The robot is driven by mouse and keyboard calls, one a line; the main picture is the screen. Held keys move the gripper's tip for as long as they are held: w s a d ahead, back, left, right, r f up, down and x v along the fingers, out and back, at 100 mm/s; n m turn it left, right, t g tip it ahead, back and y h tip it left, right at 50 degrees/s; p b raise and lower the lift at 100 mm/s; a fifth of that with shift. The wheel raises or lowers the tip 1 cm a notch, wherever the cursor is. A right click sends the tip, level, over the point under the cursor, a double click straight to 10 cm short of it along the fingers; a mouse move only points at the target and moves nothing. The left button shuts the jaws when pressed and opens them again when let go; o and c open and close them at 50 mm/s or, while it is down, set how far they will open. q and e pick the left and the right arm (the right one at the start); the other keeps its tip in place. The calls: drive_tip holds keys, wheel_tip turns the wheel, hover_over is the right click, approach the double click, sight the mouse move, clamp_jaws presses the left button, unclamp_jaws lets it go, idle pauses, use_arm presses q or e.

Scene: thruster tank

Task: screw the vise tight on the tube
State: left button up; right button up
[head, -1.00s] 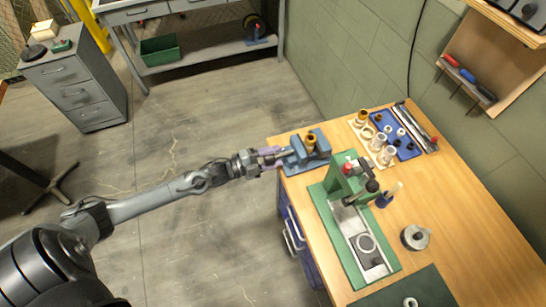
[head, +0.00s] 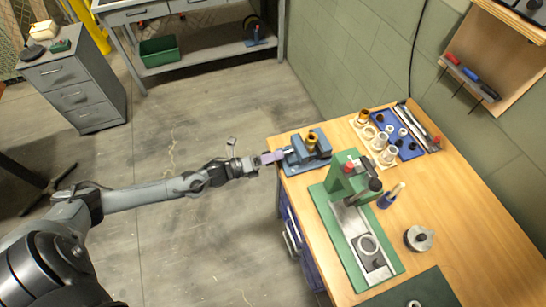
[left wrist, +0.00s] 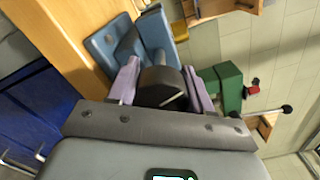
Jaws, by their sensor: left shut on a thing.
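The blue vise (head: 296,158) is at the left back corner of the wooden bench, with a brass-coloured tube (head: 312,138) upright at its jaws. My left gripper (head: 272,157) reaches the vise's screw end from the left. In the left wrist view, the purple fingers of my left gripper (left wrist: 161,88) are on both sides of the vise's dark handle (left wrist: 160,86) and shut on it. The blue vise body (left wrist: 108,45) lies just beyond. I cannot tell how firmly the vise jaws press on the tube. My right gripper is not in view.
A green press (head: 345,185) stands close to the vise on the bench (head: 455,215). A blue tray (head: 405,135) and several ring-like parts are behind it. A grey round part (head: 418,238) stands to the right. The floor left of the bench is clear.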

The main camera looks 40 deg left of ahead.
use_arm(q)
drive_tip(key=m, duration=0.4)
drive_tip(key=shift+a+f+b, duration=0.15)
drive_tip(key=shift+b, duration=0.2)
drive_tip(key=shift+m, duration=1.4)
drive_tip(key=shift+r, duration=0.2)
drive_tip(key=o, duration=1)
drive_tip(key=shift+o, duration=0.2)
drive_tip(key=v, duration=1)
drive_tip(key=shift+s+a, duration=0.15)
drive_tip(key=shift+s, duration=0.15)
